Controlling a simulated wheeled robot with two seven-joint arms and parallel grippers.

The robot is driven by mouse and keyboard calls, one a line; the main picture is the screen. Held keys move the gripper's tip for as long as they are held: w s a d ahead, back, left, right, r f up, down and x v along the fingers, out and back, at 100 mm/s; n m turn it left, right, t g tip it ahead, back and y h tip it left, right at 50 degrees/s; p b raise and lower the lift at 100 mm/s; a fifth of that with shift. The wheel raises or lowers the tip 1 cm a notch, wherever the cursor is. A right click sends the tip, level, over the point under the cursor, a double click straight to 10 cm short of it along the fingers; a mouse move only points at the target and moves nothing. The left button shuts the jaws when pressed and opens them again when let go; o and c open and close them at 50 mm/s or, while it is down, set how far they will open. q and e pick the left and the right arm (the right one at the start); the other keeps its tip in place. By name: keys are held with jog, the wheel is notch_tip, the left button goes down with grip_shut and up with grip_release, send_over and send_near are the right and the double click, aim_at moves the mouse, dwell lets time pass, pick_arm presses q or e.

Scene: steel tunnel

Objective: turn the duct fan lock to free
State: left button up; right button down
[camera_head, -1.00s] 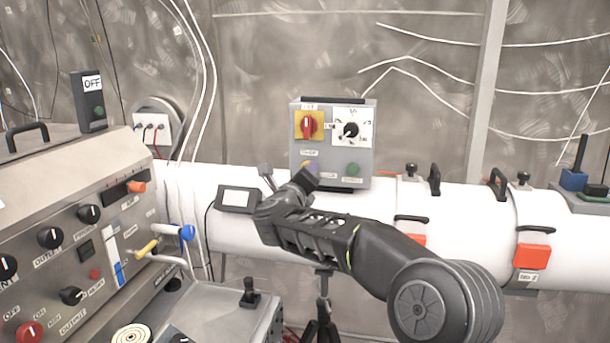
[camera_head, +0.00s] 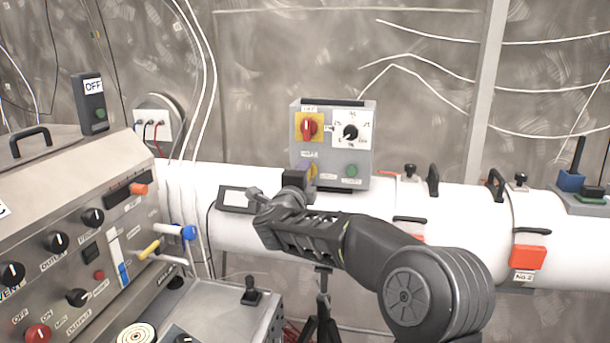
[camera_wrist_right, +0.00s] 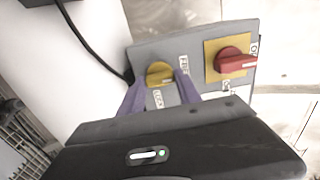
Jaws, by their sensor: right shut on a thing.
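The duct fan lock is a yellow knob (camera_head: 312,172) low on the left of a grey control box (camera_head: 333,140) on the white duct. In the right wrist view the knob (camera_wrist_right: 160,74) sits between the two purple fingers of my right gripper (camera_wrist_right: 161,88), which is shut on it. The FREE label (camera_wrist_right: 184,67) is beside the knob, and the LOCK label (camera_wrist_right: 158,98) is below it there. The knob's grip bar runs roughly toward FREE; its exact pointer end is unclear. In the head view my right gripper (camera_head: 305,177) partly covers the knob. My left gripper is out of view.
A red rotary switch (camera_head: 308,127) on a yellow plate, a black dial (camera_head: 350,132) and a green button (camera_head: 351,171) share the box. A small screen (camera_head: 236,199) is left of my gripper. A sloped console (camera_head: 70,240) fills the left side.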

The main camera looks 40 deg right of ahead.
dwell(0.4)
jog(key=c, duration=0.8)
grip_release()
jog(key=shift+c, duration=0.2)
jog(key=b+v, duration=0.2)
jog(key=v, duration=0.5)
jog(key=shift+s+a, duration=0.25)
jog(key=shift+a, duration=0.05)
